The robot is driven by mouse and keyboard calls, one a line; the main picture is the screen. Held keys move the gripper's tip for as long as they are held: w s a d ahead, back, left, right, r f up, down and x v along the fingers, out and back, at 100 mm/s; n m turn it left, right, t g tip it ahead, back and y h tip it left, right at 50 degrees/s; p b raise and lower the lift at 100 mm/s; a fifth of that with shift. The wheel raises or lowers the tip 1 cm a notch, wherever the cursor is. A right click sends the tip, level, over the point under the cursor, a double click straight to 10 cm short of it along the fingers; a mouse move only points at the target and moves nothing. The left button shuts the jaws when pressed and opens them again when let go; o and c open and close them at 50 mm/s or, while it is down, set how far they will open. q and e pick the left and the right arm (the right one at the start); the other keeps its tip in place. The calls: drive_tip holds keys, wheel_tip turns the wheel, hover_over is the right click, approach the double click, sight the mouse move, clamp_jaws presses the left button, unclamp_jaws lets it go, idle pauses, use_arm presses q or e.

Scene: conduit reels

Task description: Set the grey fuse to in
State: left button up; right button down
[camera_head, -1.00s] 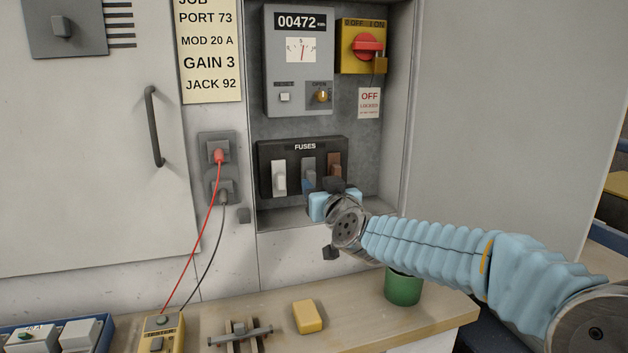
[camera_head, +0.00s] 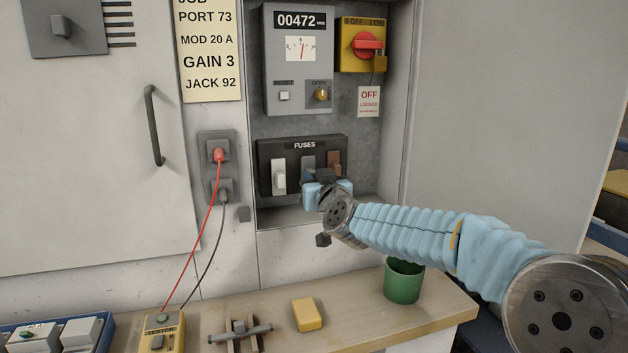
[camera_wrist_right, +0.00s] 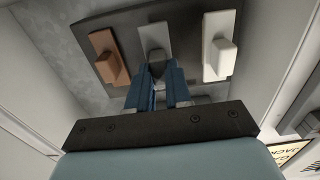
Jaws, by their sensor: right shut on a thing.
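The black fuse panel (camera_head: 265,162) holds a white fuse (camera_head: 279,176), the grey fuse (camera_head: 308,162) in the middle and a brown fuse (camera_head: 334,161). My right gripper (camera_head: 309,177) is at the panel, in front of the grey fuse. In the right wrist view, its blue fingers (camera_wrist_right: 158,80) are closed around the handle of the grey fuse (camera_wrist_right: 155,38). The brown fuse (camera_wrist_right: 108,56) and the white fuse (camera_wrist_right: 219,47) stand clear on either side. The fingers hide the handle's lower part. My left gripper is out of view.
Above the panel are a meter (camera_head: 300,60) and a red switch (camera_head: 368,45) with a padlock and tag. Red and black leads hang from sockets (camera_head: 217,150) at the left. A green cup (camera_head: 403,281) and a yellow block (camera_head: 307,315) stand on the bench below.

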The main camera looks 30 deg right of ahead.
drive_tip(key=shift+p+x, duration=0.55)
drive_tip(key=shift+x, duration=0.8)
drive_tip(key=shift+r, duration=0.1)
drive_tip(key=c, duration=1)
unclamp_jaws()
drive_tip(key=shift+c, duration=0.2)
drive_tip(key=b+v, duration=0.1)
drive_tip(key=v, duration=1.2)
drive_tip(key=shift+s+a, duration=0.15)
drive_tip(key=shift+s, duration=0.2)
